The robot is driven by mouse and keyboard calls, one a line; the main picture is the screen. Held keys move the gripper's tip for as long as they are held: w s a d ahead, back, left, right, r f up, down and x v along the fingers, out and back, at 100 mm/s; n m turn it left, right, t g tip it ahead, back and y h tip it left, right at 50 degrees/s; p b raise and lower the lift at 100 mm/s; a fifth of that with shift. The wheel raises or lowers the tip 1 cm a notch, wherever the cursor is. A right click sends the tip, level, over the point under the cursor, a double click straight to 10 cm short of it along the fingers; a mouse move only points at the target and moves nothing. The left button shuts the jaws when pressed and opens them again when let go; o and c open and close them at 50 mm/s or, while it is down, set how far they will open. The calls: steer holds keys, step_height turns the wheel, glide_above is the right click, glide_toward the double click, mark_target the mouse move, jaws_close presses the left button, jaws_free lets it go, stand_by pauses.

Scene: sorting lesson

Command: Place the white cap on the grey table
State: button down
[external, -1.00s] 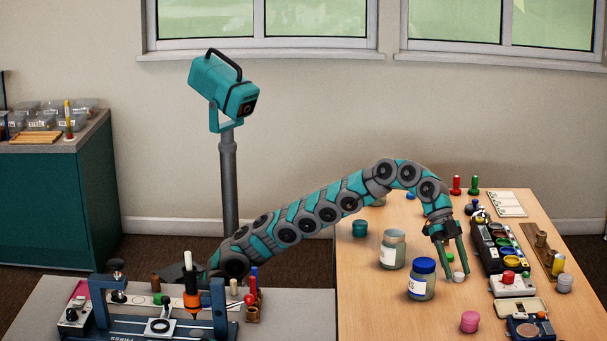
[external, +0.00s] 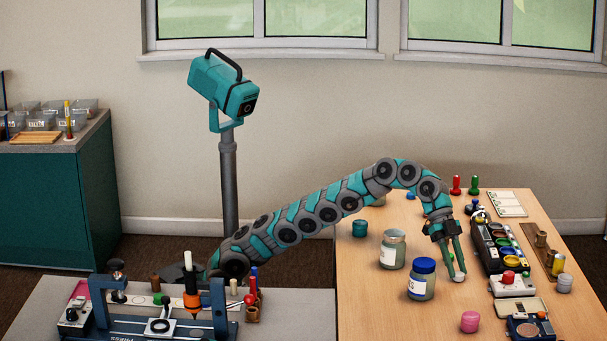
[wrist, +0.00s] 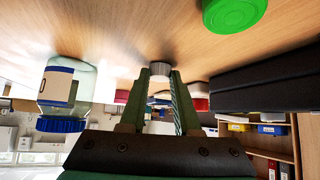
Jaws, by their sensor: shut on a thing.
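The white cap (external: 459,277) is between the fingertips of my gripper (external: 456,268), on or just above the wooden table (external: 378,306). In the wrist view the cap (wrist: 160,70) shows as a small ridged disc, with my gripper (wrist: 161,76) shut on it from both sides. I cannot tell whether it still touches the wood. The grey table (external: 295,306) stands at the lower left of the external view, beside the wooden one.
A blue-lidded jar (external: 422,279) and an open jar (external: 393,249) stand left of my gripper. A pink pot (external: 469,321) is in front. A long dark paint tray (external: 496,248) lies to the right. A blue press frame (external: 160,322) covers much of the grey table's front.

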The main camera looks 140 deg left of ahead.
step_height(320, 180, up, 2)
steer(key=shift+w+r+p, duration=0.1)
steer(key=shift+p, duration=0.35)
step_height(320, 180, up, 7)
steer(key=p, duration=0.6)
steer(key=d+r, duration=0.2)
steer(key=d, duration=0.8)
steer(key=d+r, duration=0.3)
steer(key=d, duration=0.7)
steer(key=s+d+f+n+y, duration=0.1)
steer(key=s+d+f+n, duration=0.1)
steer(key=s, duration=0.3)
steer(key=s+d+f+n+y, duration=0.2)
steer(key=s+d, duration=0.2)
steer(key=s, duration=0.2)
steer(key=shift+s+d+n+t+y, duration=0.3)
steer(key=shift+d+t, duration=0.1)
steer(key=shift+a+f, duration=0.1)
steer(key=shift+f, duration=0.05)
